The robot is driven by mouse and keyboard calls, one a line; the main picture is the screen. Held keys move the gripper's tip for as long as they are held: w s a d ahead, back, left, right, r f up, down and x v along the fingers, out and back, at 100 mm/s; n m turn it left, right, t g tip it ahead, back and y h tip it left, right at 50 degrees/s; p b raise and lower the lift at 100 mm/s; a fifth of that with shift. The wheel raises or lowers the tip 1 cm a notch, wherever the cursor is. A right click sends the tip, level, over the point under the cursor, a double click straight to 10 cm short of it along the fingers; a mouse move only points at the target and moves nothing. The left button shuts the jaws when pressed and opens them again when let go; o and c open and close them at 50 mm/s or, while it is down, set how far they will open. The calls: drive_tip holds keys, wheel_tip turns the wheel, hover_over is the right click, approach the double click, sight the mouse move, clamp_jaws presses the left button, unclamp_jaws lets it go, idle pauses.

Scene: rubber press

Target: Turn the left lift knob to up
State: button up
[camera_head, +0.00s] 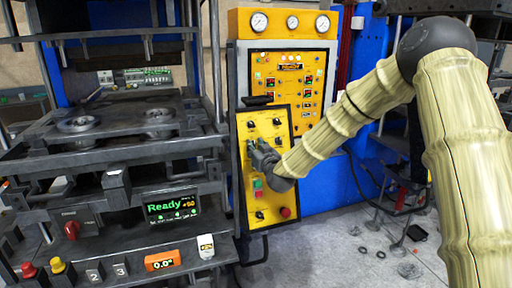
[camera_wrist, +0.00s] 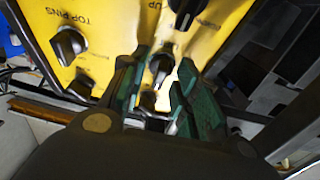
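The yellow lower control panel (camera_head: 282,160) carries several black knobs and stands tilted in front of my arm. My gripper (camera_head: 257,148) is at its left-middle part and hides some knobs there. In the wrist view my gripper (camera_wrist: 162,72) is open, with its two green fingers apart. A dark knob (camera_wrist: 160,64) is between the fingertips, with a visible gap to the right finger; contact on the left side is unclear. An "UP" label shows above it, but the full labels are not readable, so I cannot confirm that it is the left lift knob.
A knob labelled "TOP PINS" (camera_wrist: 68,44) is left of the fingers and another black knob (camera_wrist: 185,10) is above. A green button (camera_head: 257,184) and red button (camera_head: 285,212) are lower on the panel. The press (camera_head: 110,140) stands close at left.

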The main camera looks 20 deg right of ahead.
drive_tip(key=shift+c, duration=0.4)
clamp_jaws()
drive_tip(key=shift+m+b, duration=0.5)
drive_tip(key=shift+b, duration=0.1)
drive_tip(key=shift+f+m+h+b, duration=0.1)
drive_tip(key=shift+m+h+b, duration=0.4)
drive_tip(key=shift+m+b, duration=0.3)
drive_tip(key=m+h+b, duration=0.1)
drive_tip(key=m+b, duration=0.1)
drive_tip(key=m, duration=0.1)
drive_tip(key=shift+a, duration=0.15)
drive_tip(key=shift+a+r+m+g+h+b, duration=0.1)
drive_tip(key=shift+m+g+h+b, duration=0.3)
drive_tip(key=shift+m, duration=0.5)
drive_tip(key=shift+d+r+m+g+h+b, duration=0.15)
drive_tip(key=shift+m+h+b, duration=0.3)
drive_tip(key=shift+m, duration=0.45)
drive_tip(key=shift+a+r+m+g+h+b, duration=0.15)
drive_tip(key=shift+m+h+b, duration=0.1)
drive_tip(key=shift+m+b, duration=0.5)
drive_tip(key=shift+m, duration=0.35)
